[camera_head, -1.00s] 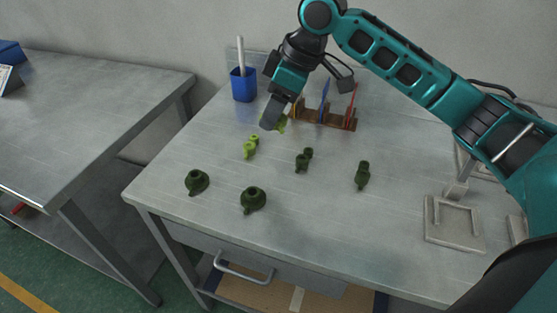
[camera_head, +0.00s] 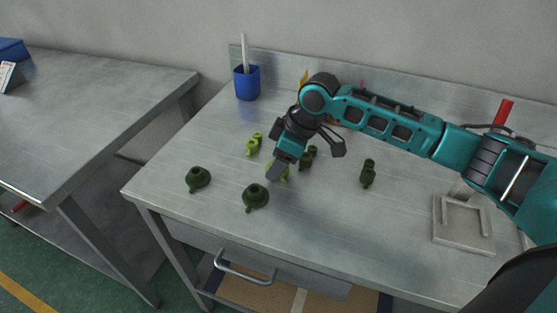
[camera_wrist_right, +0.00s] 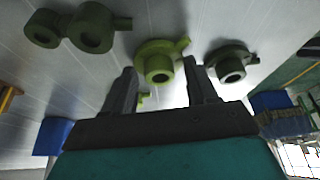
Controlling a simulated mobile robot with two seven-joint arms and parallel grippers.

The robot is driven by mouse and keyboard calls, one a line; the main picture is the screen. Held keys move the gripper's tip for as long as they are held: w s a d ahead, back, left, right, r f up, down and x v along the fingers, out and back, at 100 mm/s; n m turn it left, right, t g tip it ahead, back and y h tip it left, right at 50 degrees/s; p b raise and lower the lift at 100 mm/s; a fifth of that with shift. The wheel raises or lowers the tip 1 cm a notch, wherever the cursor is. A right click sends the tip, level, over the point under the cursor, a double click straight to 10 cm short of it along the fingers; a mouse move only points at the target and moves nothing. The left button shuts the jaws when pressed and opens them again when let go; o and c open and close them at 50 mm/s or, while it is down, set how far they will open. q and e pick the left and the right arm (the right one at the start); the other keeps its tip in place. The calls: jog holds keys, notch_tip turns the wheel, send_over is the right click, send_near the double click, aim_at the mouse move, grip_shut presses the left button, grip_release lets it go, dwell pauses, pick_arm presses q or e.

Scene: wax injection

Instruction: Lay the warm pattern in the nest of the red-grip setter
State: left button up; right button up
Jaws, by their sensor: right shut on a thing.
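My right gripper (camera_head: 277,171) is shut on a bright yellow-green pattern (camera_wrist_right: 158,62), a ring with a short side stub, held over the middle of the table. In the wrist view it sits between the two fingertips (camera_wrist_right: 160,85). In the head view most of it is hidden by the gripper. A red grip (camera_head: 503,112) shows above my right arm at the right. A grey setter with a square nest (camera_head: 442,240) stands at the right front; the arm hides whether the red grip belongs to it. My left gripper is not in view.
Another yellow-green pattern (camera_head: 253,145) lies left of the gripper. Dark green patterns lie around: (camera_head: 198,178) at left, one in front (camera_head: 255,197), one behind the gripper (camera_head: 308,158), one at right (camera_head: 368,173). A blue cup (camera_head: 246,84) stands at the back.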

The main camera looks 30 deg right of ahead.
jog(key=o, duration=1)
